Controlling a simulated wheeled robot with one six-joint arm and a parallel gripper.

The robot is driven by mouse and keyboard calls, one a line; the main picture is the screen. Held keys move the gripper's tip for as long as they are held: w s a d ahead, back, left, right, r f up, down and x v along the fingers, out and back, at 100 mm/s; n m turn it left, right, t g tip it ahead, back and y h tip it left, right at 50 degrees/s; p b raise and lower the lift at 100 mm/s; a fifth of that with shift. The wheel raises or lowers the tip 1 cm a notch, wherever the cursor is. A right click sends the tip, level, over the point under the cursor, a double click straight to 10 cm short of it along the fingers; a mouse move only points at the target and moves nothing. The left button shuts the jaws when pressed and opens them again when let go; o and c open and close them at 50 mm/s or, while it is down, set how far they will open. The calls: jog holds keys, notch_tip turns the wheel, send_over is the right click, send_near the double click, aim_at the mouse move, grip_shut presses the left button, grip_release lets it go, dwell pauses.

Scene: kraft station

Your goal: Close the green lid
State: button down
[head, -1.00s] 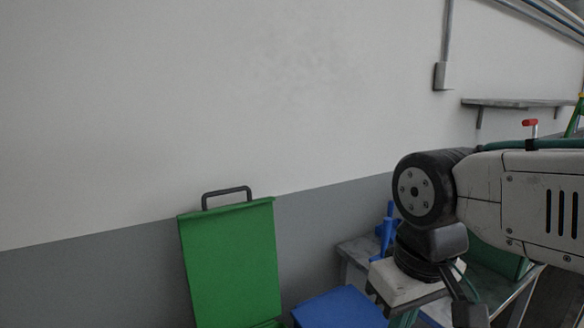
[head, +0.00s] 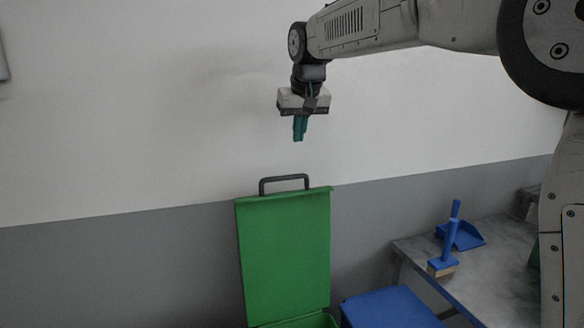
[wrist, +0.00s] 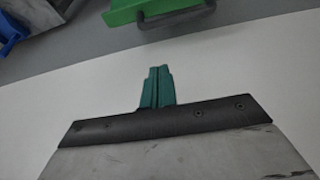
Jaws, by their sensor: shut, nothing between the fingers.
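The green lid (head: 285,255) stands upright and open against the wall, hinged at its lower edge to a green bin (head: 318,321) that is mostly cut off. A dark grey handle (head: 285,179) sits on the lid's top edge. My gripper (head: 299,136) is shut and empty, pointing down, in the picture a little above the handle and apart from it. In the wrist view, the shut teal fingers (wrist: 158,72) point toward the lid (wrist: 128,10) and its handle (wrist: 178,16) at the top.
A blue lid or bin top (head: 390,308) is right of the green bin. A grey table (head: 490,265) at right holds a blue brush (head: 444,252) and a blue dustpan (head: 464,236). The wall (head: 130,120) is behind; the space left of the lid is clear.

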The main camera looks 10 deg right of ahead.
jog(key=x, duration=0.3)
jog(key=w+a+x, duration=0.1)
jog(key=x, duration=0.6)
jog(key=shift+w+a+r, duration=0.1)
jog(key=shift+w+a, duration=0.1)
jog(key=shift+w, duration=0.05)
jog(key=shift+s+d+f, duration=0.1)
jog(key=shift+s+d, duration=0.1)
jog(key=shift+s, duration=0.75)
jog(key=shift+s+d+f, duration=0.15)
jog(key=shift+s+d, duration=0.05)
jog(key=shift+s, duration=0.75)
jog(key=shift+s, duration=0.1)
